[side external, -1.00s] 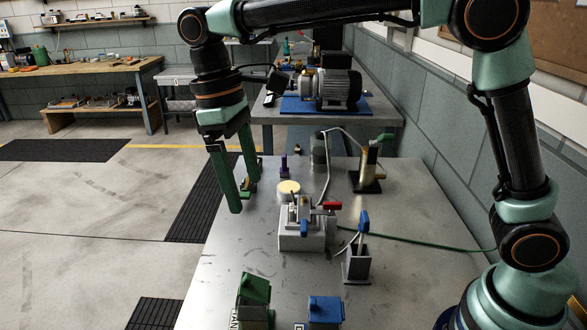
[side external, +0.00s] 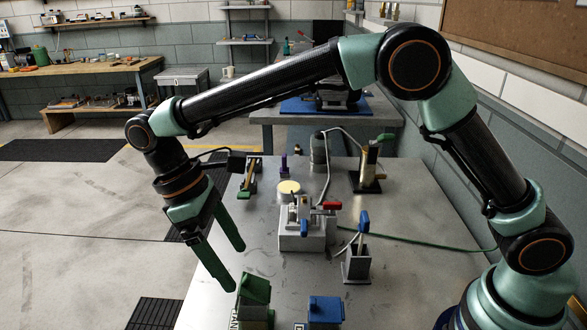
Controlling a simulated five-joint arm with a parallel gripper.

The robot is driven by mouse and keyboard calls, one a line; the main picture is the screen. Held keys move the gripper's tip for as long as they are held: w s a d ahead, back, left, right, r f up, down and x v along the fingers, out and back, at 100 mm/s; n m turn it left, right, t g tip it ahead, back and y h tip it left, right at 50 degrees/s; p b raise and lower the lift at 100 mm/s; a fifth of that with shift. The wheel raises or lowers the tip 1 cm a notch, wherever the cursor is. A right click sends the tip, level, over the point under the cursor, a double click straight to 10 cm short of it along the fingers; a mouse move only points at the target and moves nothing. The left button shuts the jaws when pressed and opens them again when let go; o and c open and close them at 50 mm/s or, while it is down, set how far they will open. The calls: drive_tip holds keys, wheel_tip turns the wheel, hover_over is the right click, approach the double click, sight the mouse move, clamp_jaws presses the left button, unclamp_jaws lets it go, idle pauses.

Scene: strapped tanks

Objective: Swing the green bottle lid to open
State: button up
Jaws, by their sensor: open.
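A green-lidded tank (side external: 254,302) stands at the near left edge of the metal table, cut off by the bottom of the view. The fingertips are above and just behind the green lid in the picture, and I see no contact.
A blue-lidded tank (side external: 325,310) stands right of the green one. Behind are a grey valve block (side external: 301,240) with red and blue handles, a blue-handled stand (side external: 358,258) and a brass device on a black base (side external: 368,180).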

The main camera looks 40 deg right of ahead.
sight(245, 277)
drive_tip(key=x, duration=0.5)
drive_tip(key=shift+d+f, duration=0.25)
drive_tip(key=shift+f, duration=0.1)
drive_tip(key=shift+c, duration=0.3)
drive_tip(key=c, duration=1.3)
